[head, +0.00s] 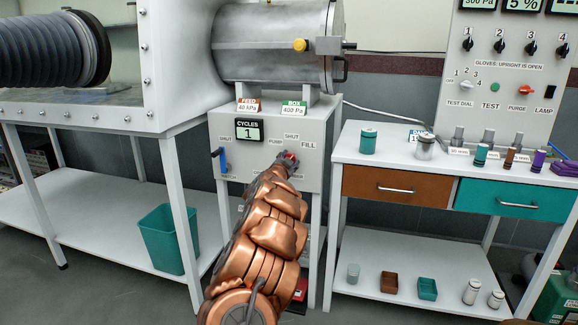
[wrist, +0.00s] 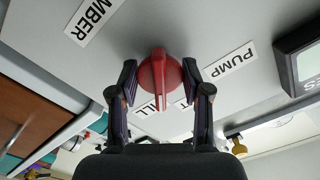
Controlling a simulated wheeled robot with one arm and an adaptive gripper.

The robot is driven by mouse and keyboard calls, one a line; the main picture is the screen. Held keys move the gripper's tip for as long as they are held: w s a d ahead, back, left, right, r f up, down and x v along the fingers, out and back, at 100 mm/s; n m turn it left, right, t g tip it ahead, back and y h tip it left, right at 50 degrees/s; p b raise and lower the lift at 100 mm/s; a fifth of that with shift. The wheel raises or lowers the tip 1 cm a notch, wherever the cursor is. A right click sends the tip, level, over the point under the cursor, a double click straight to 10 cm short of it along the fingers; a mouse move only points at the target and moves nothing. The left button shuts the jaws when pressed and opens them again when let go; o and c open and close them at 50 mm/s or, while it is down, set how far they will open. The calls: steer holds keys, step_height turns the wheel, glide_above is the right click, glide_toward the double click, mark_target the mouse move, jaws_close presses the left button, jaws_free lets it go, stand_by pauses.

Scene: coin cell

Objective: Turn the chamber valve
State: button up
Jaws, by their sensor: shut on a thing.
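The chamber valve's red knob (wrist: 159,74) sits on the pale front panel (head: 318,165) below the steel chamber (head: 270,45). My gripper (wrist: 161,78) has one finger on each side of the knob and is shut on it. In the head view my gripper (head: 289,160) reaches the panel and mostly covers the knob. In the wrist view the knob's narrow handle points down the picture, between two partly hidden labels. A PUMP label (wrist: 229,62) lies to its right and a label ending in MBER (wrist: 90,18) to its upper left.
A display reading 1 (head: 248,130) and a blue lever (head: 222,160) are on the same panel, left of my gripper. A bench with an orange drawer (head: 397,190) stands to the right. A black glove port sleeve (head: 50,48) juts out at the upper left.

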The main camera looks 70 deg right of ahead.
steer(key=shift+m+b, duration=0.65)
steer(key=shift+m, duration=0.55)
steer(key=shift+s, duration=0.1)
steer(key=o, duration=1.1)
steer(key=shift+o, duration=0.2)
steer(key=shift+a, duration=0.1)
steer(key=s+a, duration=0.1)
steer(key=a, duration=1)
steer(key=shift+a, duration=0.3)
steer(key=shift+s, duration=0.1)
